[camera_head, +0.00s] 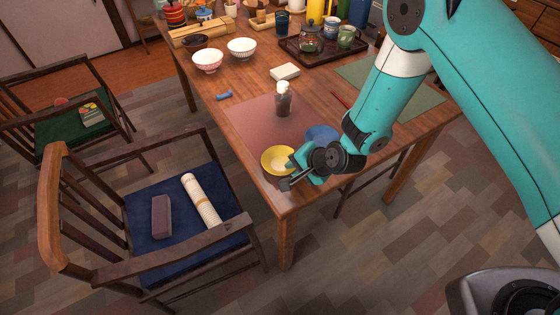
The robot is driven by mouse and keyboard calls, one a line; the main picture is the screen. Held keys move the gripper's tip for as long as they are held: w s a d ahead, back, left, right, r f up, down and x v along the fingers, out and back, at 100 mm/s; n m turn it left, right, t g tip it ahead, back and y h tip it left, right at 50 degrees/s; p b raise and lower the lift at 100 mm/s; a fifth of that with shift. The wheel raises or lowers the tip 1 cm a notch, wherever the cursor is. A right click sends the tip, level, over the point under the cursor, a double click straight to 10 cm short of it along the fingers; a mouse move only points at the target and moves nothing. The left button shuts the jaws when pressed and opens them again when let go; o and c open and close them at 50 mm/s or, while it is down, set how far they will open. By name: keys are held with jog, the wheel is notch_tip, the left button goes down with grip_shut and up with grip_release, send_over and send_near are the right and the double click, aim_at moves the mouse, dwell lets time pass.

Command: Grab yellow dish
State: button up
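The yellow dish (271,158) lies on the reddish placemat (247,122) near the front corner of the wooden table. It is round and shallow, with a pale centre. Part of the dish's right side is hidden behind the gripper. A blue dish (321,134) lies just behind my wrist, partly covered by it.
A dark tray (296,45) holds a teapot and cups. A chair (142,205) stands left of the table corner.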

grip_shut()
